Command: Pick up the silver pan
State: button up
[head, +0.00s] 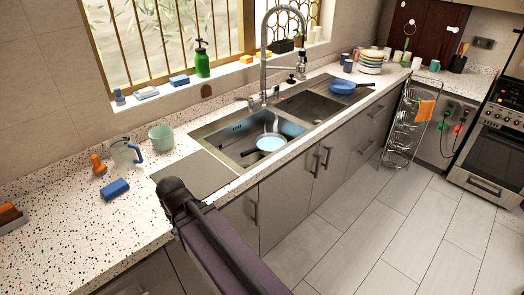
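A round pan (270,143) with a pale, silvery-blue inside sits in the left sink basin (204,136). My dark purple arm crosses the counter's front edge at the lower middle, in front of and left of the sink. My gripper is not visible, so its state is hidden.
A tall faucet (264,62) arches up behind the sink. A glass jug (124,154), a green bowl (161,138) and a blue sponge (115,189) stand left on the speckled counter (60,200). A wire rack (402,125) stands right; the tiled floor (370,215) is clear.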

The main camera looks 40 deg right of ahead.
aim_at(266, 143)
jog(key=z, duration=0.1)
jog(key=i, duration=0.95)
jog(key=u, duration=0.1)
